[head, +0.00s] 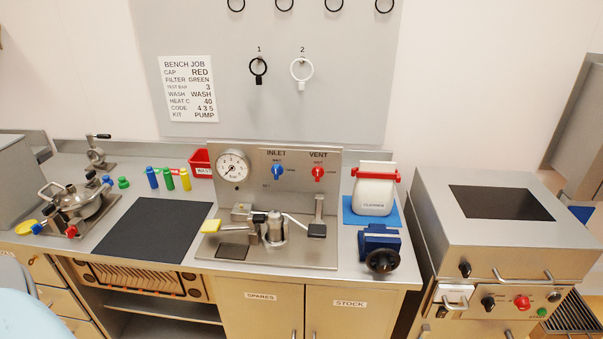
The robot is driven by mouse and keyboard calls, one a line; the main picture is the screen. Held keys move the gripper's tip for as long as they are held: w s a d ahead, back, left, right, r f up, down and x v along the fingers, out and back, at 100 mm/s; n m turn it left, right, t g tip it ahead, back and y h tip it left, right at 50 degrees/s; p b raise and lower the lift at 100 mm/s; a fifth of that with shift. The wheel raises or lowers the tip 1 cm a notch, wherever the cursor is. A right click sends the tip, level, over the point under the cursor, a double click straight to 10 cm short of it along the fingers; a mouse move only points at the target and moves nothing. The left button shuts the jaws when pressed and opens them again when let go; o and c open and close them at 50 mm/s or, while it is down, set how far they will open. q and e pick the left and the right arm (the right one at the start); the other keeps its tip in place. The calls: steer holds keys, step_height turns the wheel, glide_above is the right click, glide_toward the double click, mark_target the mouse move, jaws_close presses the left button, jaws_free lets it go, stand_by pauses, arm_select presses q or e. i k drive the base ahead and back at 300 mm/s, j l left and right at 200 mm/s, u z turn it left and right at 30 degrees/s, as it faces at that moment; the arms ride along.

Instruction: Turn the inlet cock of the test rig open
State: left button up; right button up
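The test rig's steel back panel (258,200) stands in the middle of the bench. Its inlet cock (277,171) is a blue handle under the word INLET, standing roughly upright with small blue lettering above it and more to its right, too small to read surely. The red vent cock (317,173) is to its right under VENT, also roughly upright. A round white pressure gauge (233,166) is at the panel's left; its reading is hard to make out. Neither of my grippers is in view.
A yellow-handled lever (210,226) and a metal fixture (274,235) stand in front of the panel. A cleaner container (375,192) and blue vise-like device (380,247) are to the right. A dark mat (153,229) lies clear at left.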

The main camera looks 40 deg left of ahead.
mark_target(277, 171)
steer(key=u, duration=1.3)
